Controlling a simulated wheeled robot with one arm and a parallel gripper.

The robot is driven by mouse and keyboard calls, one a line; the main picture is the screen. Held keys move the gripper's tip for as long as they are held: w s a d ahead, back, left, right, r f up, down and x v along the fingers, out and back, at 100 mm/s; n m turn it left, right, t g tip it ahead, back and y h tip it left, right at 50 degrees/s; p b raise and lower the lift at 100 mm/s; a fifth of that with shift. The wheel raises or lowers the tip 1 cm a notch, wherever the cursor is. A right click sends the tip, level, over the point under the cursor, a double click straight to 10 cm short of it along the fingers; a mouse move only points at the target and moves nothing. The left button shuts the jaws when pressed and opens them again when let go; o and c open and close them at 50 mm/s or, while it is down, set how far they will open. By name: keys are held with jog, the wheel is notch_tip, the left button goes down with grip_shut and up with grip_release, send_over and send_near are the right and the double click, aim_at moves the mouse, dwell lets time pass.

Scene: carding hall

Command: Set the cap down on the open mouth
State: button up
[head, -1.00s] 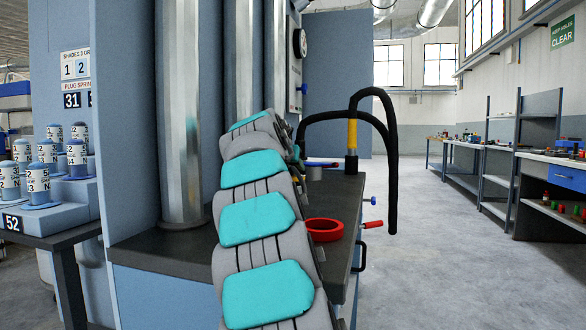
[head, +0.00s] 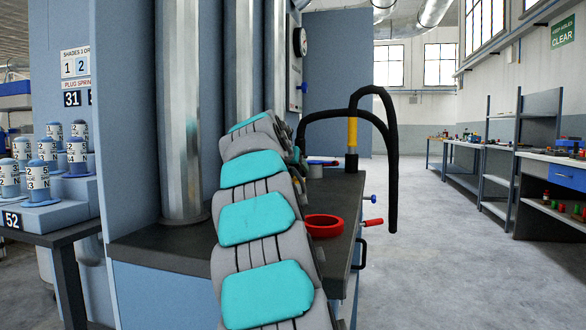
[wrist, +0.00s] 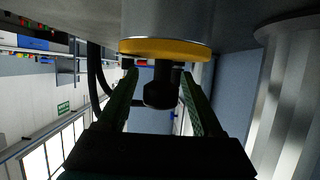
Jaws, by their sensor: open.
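The cap, a yellow disc (wrist: 165,48) with a black knob (wrist: 160,94), shows in the wrist view, which is upside down. Its disc lies against the end of a grey cylinder (wrist: 165,18), with no clear gap visible; the open mouth itself is hidden. My gripper (wrist: 160,76) is open, with one finger on each side of the knob and space showing beside it. In the head view my arm hides the gripper and the cap. A small grey cylinder (head: 315,171) stands on the dark bench beyond my arm; I cannot tell if it is the same one.
A red ring-shaped bowl (head: 324,226) sits on the dark bench top (head: 345,190), close beside my arm. A black hose (head: 391,170) with a yellow collar (head: 352,131) rises behind. Metal columns (head: 180,110) stand left. The aisle floor (head: 440,260) at right is clear.

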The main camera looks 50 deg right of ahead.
jog(key=shift+s+r+p, duration=0.1)
jog(key=shift+r+p, duration=0.4)
jog(key=shift+r, duration=0.25)
jog(key=v, duration=1.1)
jog(key=shift+s+a+r, duration=0.2)
jog(key=shift+a, duration=0.15)
jog(key=shift+d, duration=0.1)
